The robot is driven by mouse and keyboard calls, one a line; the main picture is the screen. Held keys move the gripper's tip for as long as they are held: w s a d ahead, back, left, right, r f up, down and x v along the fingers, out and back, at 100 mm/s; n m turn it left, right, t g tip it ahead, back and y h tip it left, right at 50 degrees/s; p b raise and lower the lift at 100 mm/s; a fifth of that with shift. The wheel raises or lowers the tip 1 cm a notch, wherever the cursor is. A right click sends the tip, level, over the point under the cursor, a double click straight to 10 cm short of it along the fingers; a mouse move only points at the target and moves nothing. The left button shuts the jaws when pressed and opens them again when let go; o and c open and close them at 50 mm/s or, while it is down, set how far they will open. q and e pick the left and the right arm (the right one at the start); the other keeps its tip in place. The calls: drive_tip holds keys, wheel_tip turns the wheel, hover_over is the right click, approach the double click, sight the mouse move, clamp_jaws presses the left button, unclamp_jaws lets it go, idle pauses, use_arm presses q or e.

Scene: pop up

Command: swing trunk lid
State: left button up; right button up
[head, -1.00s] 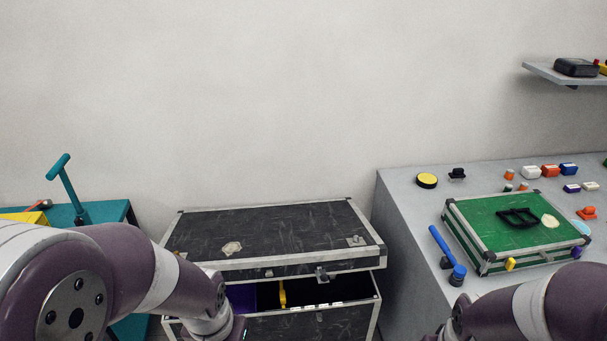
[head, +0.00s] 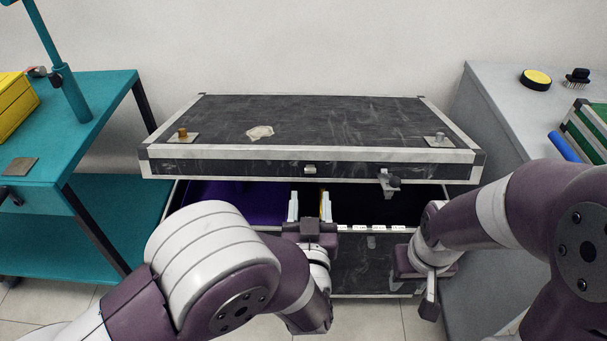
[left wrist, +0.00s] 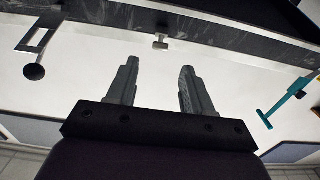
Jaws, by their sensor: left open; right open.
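The trunk (head: 365,268) is black with silver metal edges and stands on the floor in the middle of the head view. Its black lid (head: 330,120) is raised a little, with a dark gap between lid and body. A small metal catch (head: 309,169) sits at the middle of the lid's front edge, and a latch (head: 389,184) hangs to its right. My left gripper (head: 309,200) is open and empty in front of the gap, below the catch. In the left wrist view its two fingers (left wrist: 155,85) point toward the lid edge, apart from it. My right gripper (head: 428,290) is low at the trunk's front right; its fingers are hard to make out.
A teal table (head: 95,110) with a yellow case (head: 14,103) stands at left. A grey table (head: 510,110) with a yellow disc (head: 536,79) and a green-topped case (head: 590,125) stands at right. Purple and yellow items show inside the trunk.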

sight(310, 172)
use_arm(q)
drive_tip(key=w+b, duration=0.2)
drive_tip(key=w, duration=0.7)
drive_tip(key=shift+w, duration=0.2)
clamp_jaws()
